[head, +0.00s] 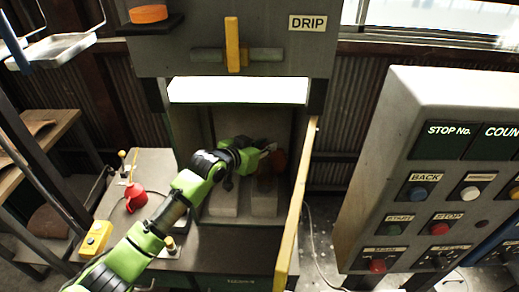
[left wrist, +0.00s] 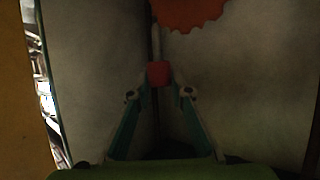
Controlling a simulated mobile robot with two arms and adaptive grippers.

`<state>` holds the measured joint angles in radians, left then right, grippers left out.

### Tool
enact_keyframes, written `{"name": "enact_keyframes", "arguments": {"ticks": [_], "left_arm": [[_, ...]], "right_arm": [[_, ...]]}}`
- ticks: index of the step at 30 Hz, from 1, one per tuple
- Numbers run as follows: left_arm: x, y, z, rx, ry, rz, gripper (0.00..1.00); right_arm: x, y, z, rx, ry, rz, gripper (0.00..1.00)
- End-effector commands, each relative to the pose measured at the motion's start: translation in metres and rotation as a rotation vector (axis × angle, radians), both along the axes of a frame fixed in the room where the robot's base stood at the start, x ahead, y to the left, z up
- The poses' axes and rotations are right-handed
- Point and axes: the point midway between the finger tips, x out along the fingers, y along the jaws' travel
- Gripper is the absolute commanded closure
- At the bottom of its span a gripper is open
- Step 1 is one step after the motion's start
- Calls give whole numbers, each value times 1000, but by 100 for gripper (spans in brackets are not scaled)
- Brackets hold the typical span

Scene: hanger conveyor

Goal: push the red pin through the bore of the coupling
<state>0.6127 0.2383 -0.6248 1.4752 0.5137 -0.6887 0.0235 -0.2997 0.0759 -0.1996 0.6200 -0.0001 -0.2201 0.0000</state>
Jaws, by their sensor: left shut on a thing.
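My left gripper (head: 268,149) reaches into the open booth under the DRIP sign. In the left wrist view my left gripper (left wrist: 160,92) is shut on a small red block-like end, which I take to be the red pin (left wrist: 159,73). A thin pale upright line shows just beyond it. A rust-orange toothed round part (left wrist: 190,12) is cut off by the top edge of that view, beyond the fingertips. A dark reddish part (head: 279,160) shows beside the gripper in the head view. I cannot make out the coupling's bore. My right gripper is not in view.
Two pale blocks (head: 264,196) stand on the booth floor. A yellow bar (head: 297,205) edges the booth's right side. A red funnel-shaped can (head: 135,197) and a yellow box (head: 96,238) are on the bench at left. A button panel (head: 436,180) stands at right.

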Motion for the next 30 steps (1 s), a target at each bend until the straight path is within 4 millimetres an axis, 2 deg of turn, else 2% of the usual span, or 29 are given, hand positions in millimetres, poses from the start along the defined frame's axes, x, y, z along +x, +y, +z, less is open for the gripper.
{"name": "enact_keyframes", "arguments": {"ticks": [8, 18, 24, 30], "left_arm": [[0, 0, -14, -1, 1, 0, 100], [0, 0, -46, 0, 0, 0, 100], [0, 0, -56, -1, 1, 0, 100], [0, 0, -58, -1, 1, 0, 100]], "right_arm": [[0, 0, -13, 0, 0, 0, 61], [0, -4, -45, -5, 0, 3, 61], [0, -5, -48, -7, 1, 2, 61], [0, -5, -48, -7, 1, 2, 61]]}}
